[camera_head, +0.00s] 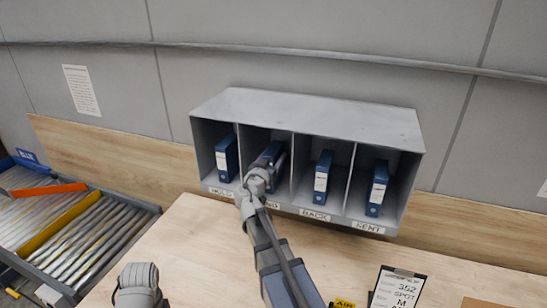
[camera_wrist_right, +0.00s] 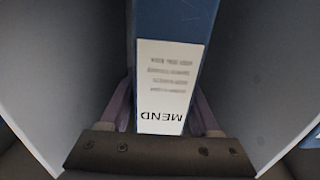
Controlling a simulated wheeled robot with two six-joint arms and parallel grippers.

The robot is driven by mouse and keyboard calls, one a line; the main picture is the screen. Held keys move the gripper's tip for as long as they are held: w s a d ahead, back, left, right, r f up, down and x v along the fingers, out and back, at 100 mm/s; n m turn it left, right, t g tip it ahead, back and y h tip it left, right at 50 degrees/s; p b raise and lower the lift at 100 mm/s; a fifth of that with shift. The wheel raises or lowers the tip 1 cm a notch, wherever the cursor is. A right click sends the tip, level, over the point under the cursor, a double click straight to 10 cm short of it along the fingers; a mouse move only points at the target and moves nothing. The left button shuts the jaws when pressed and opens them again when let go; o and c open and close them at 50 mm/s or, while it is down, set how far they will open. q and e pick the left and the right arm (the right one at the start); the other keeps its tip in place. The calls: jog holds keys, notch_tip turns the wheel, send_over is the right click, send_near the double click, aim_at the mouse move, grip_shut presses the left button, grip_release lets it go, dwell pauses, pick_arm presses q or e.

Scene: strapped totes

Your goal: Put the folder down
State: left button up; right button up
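The blue folder (camera_wrist_right: 177,25) stands upright in the second compartment from the left of the grey shelf unit (camera_head: 320,110). Its white spine label reads MEND, upside down in the right wrist view. In the head view the folder (camera_head: 270,152) is partly hidden by my right gripper (camera_head: 266,168). In the right wrist view the fingers (camera_wrist_right: 162,105) lie against both sides of the folder, shut on it. The compartment walls are apart from the folder on both sides. Whether its bottom touches the shelf floor is hidden.
Other blue folders stand in the HOLD (camera_head: 227,158), BACK (camera_head: 322,177) and SENT (camera_head: 377,188) compartments. The second compartment's label is mostly covered by my arm. A clipboard (camera_head: 397,288) lies at the table's front right. A roller conveyor (camera_head: 80,235) is at left. The wooden table (camera_head: 190,250) is mostly clear.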

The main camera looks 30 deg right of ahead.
jog(key=shift+o, duration=1)
jog(key=shift+r, duration=0.15)
jog(key=shift+s+a, duration=0.2)
jog(key=shift+s, duration=0.05)
jog(key=v, duration=1.1)
jog(key=shift+a, duration=0.2)
jog(key=shift+s, duration=0.15)
